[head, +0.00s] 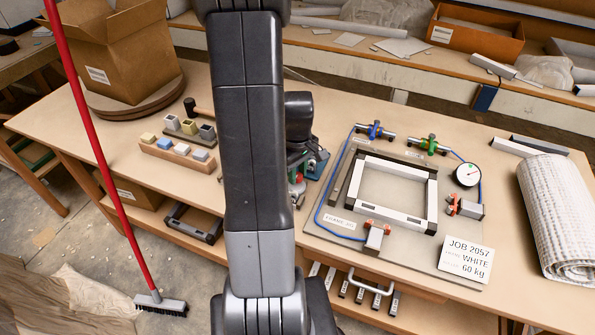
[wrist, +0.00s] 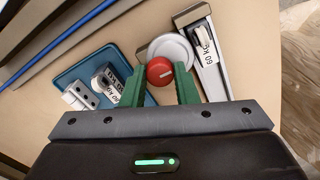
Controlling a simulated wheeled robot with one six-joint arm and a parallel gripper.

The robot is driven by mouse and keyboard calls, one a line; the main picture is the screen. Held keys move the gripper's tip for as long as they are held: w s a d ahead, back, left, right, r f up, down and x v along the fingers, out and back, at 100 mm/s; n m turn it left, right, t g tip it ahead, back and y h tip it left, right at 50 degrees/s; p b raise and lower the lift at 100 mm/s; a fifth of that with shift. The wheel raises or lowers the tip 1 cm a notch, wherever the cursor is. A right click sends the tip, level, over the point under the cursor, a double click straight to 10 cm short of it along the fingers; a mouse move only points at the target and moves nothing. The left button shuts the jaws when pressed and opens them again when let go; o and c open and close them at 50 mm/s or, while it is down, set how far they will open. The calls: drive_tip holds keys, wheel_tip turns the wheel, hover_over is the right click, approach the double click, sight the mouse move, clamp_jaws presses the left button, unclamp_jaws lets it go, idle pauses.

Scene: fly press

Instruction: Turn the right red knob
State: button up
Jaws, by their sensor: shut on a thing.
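A red round knob (wrist: 158,71) with a white pointer line sits on a round silver base (wrist: 172,45) in the wrist view. The pointer line lies roughly level, toward the right. The two green fingers of my gripper (wrist: 160,76) stand on either side of the knob and are shut on it. In the head view my arm hides most of this spot; only a bit of red (head: 298,177) and a grey round part (head: 299,192) show at its right edge. No second red knob shows clearly.
A blue tray (wrist: 70,76) with small labelled weights lies left of the knob in the wrist view; a grey bar with a weight (wrist: 203,43) lies right. In the head view, a board with a white frame (head: 395,202), gauge (head: 467,175) and job card (head: 466,260) stands right of my arm.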

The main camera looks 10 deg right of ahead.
drive_tip(key=m+b, duration=0.1)
drive_tip(key=m, duration=0.3)
drive_tip(key=shift+m, duration=0.4)
drive_tip(key=m, duration=0.4)
drive_tip(key=shift+m+b, duration=0.3)
drive_tip(key=m, duration=0.4)
drive_tip(key=shift+m+b, duration=0.35)
drive_tip(key=shift+m, duration=1.85)
drive_tip(key=o, duration=1)
